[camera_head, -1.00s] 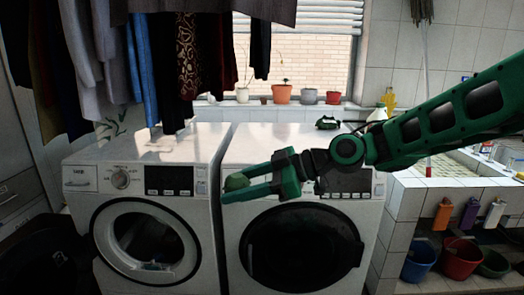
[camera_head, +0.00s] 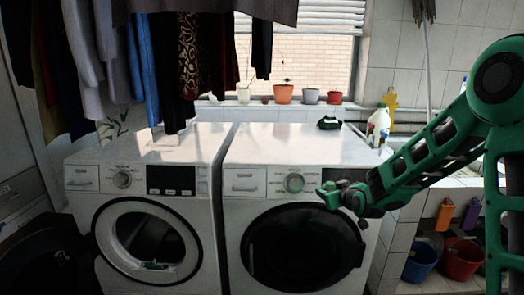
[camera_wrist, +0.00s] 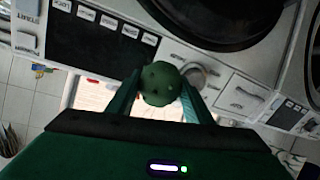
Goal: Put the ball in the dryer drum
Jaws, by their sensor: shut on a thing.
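A dark green ball (camera_wrist: 161,84) with small dark spots sits between the two green fingers of my gripper (camera_wrist: 160,100) in the wrist view. The fingers are shut on it. In the head view my gripper (camera_head: 332,194) is in front of the right machine's control panel, just above its round door; the ball is hard to make out there. The right machine (camera_head: 300,150) has a dark round front (camera_head: 302,250); I cannot tell whether it is open. The left machine (camera_head: 140,155) has a round porthole (camera_head: 150,240) showing its interior. Neither machine is clearly marked as the dryer.
Clothes (camera_head: 185,60) hang over the left machine. A small dark green object (camera_head: 328,122) and white bottles (camera_head: 379,124) stand at the back right. Plant pots (camera_head: 284,94) line the sill. A tiled wall with buckets (camera_head: 462,257) bounds the right side.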

